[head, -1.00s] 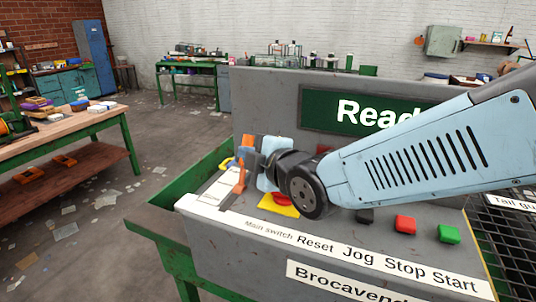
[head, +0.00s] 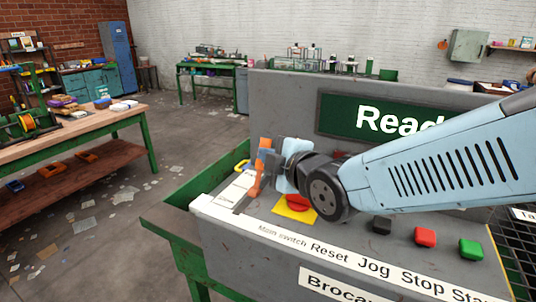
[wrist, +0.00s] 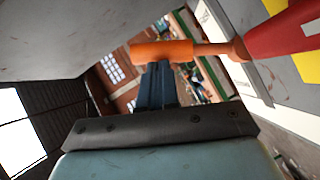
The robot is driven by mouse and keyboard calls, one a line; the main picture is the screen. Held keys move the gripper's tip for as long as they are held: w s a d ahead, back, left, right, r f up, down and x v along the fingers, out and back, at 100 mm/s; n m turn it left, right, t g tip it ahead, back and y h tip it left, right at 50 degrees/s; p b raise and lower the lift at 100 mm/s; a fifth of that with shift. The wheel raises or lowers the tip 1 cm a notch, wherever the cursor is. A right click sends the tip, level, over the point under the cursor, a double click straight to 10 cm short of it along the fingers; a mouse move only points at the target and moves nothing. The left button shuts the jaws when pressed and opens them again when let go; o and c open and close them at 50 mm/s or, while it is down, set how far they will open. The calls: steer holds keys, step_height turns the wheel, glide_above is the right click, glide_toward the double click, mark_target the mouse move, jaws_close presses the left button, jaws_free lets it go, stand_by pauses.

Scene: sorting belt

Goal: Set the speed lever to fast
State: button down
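The orange lever (head: 256,181) stands upright on the left part of the grey control desk, beside a white label strip (head: 236,188) whose words I cannot read. In the wrist view its orange cross-handle (wrist: 160,51) lies across the fingertips, with its shaft running right to the base. My gripper (head: 271,157) is at the handle from the right in the head view. In the wrist view its dark fingers (wrist: 158,72) are close together, at or touching the handle. The fingertips are partly hidden, and I see no clear grip around the lever.
A red main switch (head: 297,202) on a yellow plate sits right of the lever, close under my arm. Black (head: 381,225), red (head: 425,236) and green (head: 471,249) buttons line the desk's right. A grey upright panel carries a green display (head: 350,116).

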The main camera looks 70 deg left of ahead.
steer(key=d+r, duration=0.4)
steer(key=d, duration=0.8)
steer(key=shift+w+d+r, duration=0.15)
steer(key=shift+w+r, duration=0.05)
steer(key=shift+w, duration=0.2)
